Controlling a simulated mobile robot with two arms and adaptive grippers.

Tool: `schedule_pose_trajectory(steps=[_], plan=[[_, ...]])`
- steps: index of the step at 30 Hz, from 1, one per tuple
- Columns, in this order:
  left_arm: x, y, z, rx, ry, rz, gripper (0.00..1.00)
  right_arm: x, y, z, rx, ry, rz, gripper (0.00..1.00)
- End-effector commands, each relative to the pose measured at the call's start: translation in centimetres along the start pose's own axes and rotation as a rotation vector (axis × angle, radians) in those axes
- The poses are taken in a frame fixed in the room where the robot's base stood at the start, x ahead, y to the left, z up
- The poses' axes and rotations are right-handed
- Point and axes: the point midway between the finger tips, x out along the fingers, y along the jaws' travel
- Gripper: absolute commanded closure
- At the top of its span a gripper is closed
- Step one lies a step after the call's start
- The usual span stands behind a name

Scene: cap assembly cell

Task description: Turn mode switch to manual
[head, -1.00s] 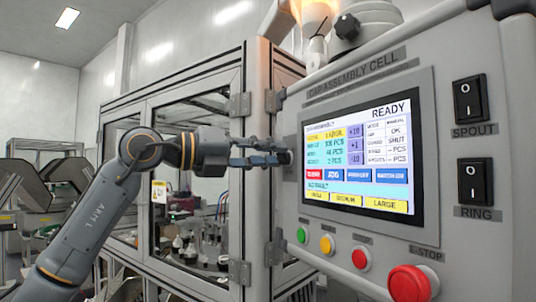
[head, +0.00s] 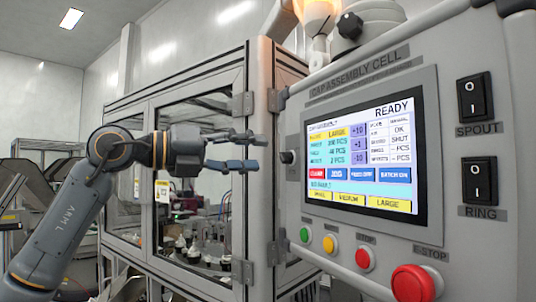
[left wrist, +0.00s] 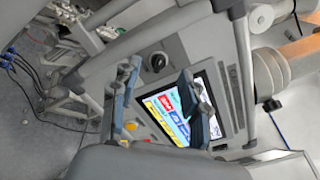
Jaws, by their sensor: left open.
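The mode switch (head: 287,157) is a small dark knob on the left edge of the grey control panel, beside the screen. In the left wrist view the knob (left wrist: 156,62) shows beyond and between the fingertips. Its exact pointing direction is too small to read. My left gripper (head: 258,151) is open and empty, just left of the knob, with a small gap and its fingers pointing at it. The lit screen (head: 360,158) reads READY; its mode line is too small to read surely. My right gripper is not in view.
Green, yellow and red buttons (head: 362,258) and the large red E-stop (head: 411,283) sit below the screen. Black SPOUT (head: 474,98) and RING (head: 478,180) rocker switches are at right. A framed glass enclosure (head: 200,120) stands behind my left gripper.

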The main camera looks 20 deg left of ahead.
Motion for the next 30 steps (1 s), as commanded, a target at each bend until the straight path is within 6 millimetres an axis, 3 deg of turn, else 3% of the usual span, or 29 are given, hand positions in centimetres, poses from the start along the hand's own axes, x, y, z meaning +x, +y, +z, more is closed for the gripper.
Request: schedule_pose_trajectory(steps=[6, 12, 30], plan=[[-4.6, 0.1, 0.0, 0.001, -0.003, 0.002, 0.55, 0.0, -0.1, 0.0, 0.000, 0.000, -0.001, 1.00], [-6.8, 0.1, 0.0, 0.000, -0.001, 0.001, 0.55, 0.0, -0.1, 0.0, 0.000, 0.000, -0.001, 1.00], [-7.1, 0.0, 0.0, 0.001, 0.000, 0.000, 0.55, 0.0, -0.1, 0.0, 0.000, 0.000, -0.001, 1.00]])
